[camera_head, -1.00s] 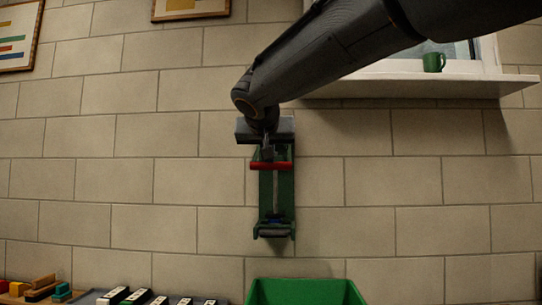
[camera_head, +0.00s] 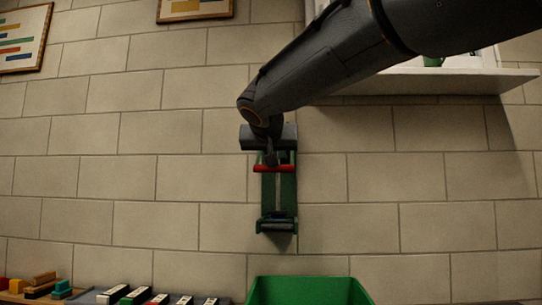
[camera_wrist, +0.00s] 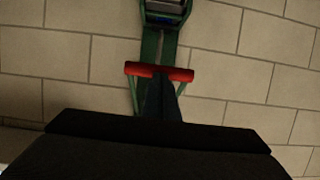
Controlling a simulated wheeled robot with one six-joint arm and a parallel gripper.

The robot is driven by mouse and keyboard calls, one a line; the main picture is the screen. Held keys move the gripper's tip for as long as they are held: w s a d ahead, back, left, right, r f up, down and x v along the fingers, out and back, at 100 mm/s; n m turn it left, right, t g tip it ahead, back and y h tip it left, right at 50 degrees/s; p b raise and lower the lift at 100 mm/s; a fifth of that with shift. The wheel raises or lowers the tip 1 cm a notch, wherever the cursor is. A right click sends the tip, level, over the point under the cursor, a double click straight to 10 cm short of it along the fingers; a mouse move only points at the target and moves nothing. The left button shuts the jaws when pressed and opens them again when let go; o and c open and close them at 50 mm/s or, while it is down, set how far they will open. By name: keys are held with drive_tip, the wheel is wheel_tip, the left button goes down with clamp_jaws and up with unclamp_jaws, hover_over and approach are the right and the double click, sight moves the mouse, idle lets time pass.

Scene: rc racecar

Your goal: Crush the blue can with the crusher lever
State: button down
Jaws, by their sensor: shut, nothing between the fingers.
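The green can crusher (camera_head: 287,191) is mounted upright on the brick wall, with a red lever bar (camera_head: 260,169) across its upper part. In the wrist view the red bar (camera_wrist: 180,74) crosses right at my fingertips (camera_wrist: 158,82). My gripper (camera_head: 270,159) is shut and empty, at the bar from above; I cannot tell for sure whether it touches. A small dark-blue patch (camera_head: 278,213) low in the crusher seems to be the blue can. In the wrist view the crusher's lower end (camera_wrist: 166,8) is partly cut off by the top edge.
An open green bin (camera_head: 310,282) stands below the crusher. Several small items and coloured blocks (camera_head: 38,285) lie at the lower left. The wall beside the crusher is clear.

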drive_tip(key=shift+w+d+f, duration=0.1)
drive_tip(key=shift+w+f, duration=0.1)
drive_tip(key=shift+f, duration=0.25)
drive_tip(key=shift+w+d+f, duration=0.1)
drive_tip(key=shift+w+f, duration=0.1)
drive_tip(key=shift+f, duration=0.2)
wheel_tip(320, 180, up, 5)
drive_tip(key=s+p, duration=0.2)
drive_tip(key=s+f, duration=0.6)
drive_tip(key=s, duration=0.1)
drive_tip(key=shift+s+a+p, duration=0.35)
drive_tip(key=shift+s+p, duration=0.05)
drive_tip(key=shift+p, duration=0.05)
drive_tip(key=shift+f, duration=0.15)
